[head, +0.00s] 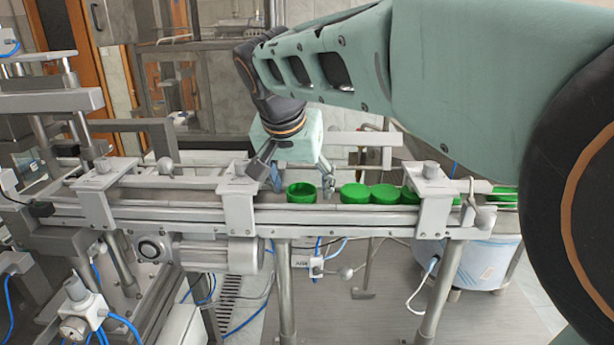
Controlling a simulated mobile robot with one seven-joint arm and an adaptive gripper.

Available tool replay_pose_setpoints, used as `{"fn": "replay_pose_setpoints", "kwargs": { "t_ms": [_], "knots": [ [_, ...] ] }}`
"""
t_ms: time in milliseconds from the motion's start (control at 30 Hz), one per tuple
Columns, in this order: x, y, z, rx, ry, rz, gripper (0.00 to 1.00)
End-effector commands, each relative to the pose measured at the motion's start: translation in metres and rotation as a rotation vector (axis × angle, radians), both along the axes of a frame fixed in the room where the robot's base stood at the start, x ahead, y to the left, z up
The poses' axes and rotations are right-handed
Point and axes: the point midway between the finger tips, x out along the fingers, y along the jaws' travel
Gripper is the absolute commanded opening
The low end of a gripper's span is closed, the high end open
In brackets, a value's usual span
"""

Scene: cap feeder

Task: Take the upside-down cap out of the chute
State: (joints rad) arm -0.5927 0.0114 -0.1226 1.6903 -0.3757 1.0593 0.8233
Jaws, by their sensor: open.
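The chute (170,212) is a metal rail channel running left to right across the head view. A green cap (301,192) sits in it with its hollow side up, so it is upside down. To its right, two green caps (355,193) and (385,194) lie with closed tops up. My gripper (300,180) comes down from above, open, with one finger left of the upside-down cap and one to its right. I cannot tell whether the fingers touch the cap.
Clamp brackets (237,205) and (432,195) straddle the chute on both sides of the caps. More green caps show partly beyond the right bracket. A motor (155,248) hangs below the chute. The chute left of my gripper is empty.

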Motion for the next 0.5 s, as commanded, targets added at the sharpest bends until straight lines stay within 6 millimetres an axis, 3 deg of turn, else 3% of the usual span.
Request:
{"fn": "replay_pose_setpoints", "kwargs": {
  "t_ms": [267,500],
  "knots": [
    [-0.0008,0.0014,-0.0026,0.001,-0.001,0.0,0.63],
    [-0.0007,0.0013,-0.0025,0.001,-0.001,0.0,0.39]
  ]
}}
